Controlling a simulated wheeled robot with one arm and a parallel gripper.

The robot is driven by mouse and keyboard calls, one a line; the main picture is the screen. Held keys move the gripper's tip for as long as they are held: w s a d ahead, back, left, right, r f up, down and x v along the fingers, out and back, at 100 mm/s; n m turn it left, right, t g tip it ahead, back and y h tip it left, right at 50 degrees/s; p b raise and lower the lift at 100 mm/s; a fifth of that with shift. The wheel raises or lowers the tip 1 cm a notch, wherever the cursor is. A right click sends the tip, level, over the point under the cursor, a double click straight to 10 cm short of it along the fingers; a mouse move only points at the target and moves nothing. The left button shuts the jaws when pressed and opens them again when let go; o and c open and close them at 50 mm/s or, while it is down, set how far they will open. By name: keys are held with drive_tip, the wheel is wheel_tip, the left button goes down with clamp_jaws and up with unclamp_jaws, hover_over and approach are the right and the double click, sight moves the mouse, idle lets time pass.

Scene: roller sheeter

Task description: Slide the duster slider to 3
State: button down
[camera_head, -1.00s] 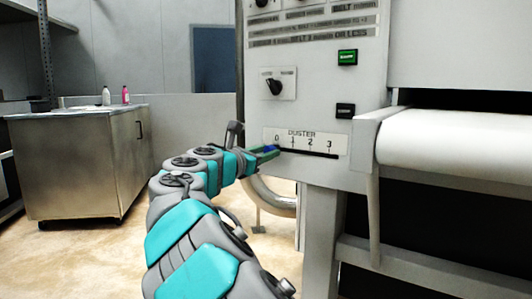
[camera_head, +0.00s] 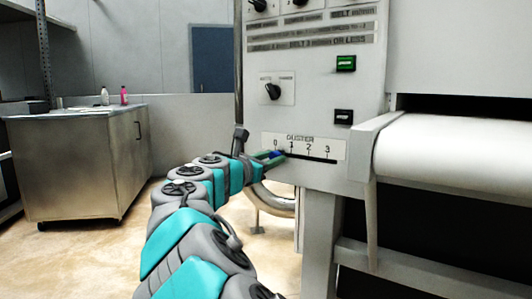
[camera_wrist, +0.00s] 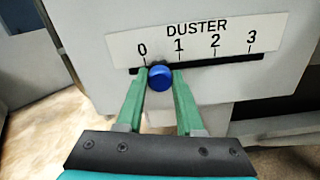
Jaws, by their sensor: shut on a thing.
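The duster slider is a round blue knob (camera_wrist: 159,78) on a dark horizontal slot under the DUSTER scale (camera_wrist: 196,39). In the wrist view the knob stands between marks 0 and 1, nearer the middle of the two. My gripper (camera_wrist: 160,82) has its two green fingers on either side of the knob, shut on it. In the head view my gripper (camera_head: 270,157) is at the left part of the scale plate (camera_head: 303,146), and the knob is mostly hidden there. Marks 2 and 3 lie to the right along the bare slot.
The control panel carries a rotary switch (camera_head: 272,91), a green button (camera_head: 346,63) and a black button (camera_head: 344,117) above the scale. The white roller bed (camera_head: 455,150) stands to the right. A steel cabinet (camera_head: 80,170) stands at the left. The slot right of the knob looks clear.

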drive_tip(key=p, duration=0.4)
approach(329, 161)
drive_tip(key=x, duration=0.4)
drive_tip(key=shift+w+r, duration=0.1)
drive_tip(key=shift+w, duration=0.2)
drive_tip(key=shift+d, duration=0.15)
drive_tip(key=c, duration=0.5)
unclamp_jaws()
drive_tip(key=shift+d, duration=0.1)
drive_tip(key=shift+c, duration=0.2)
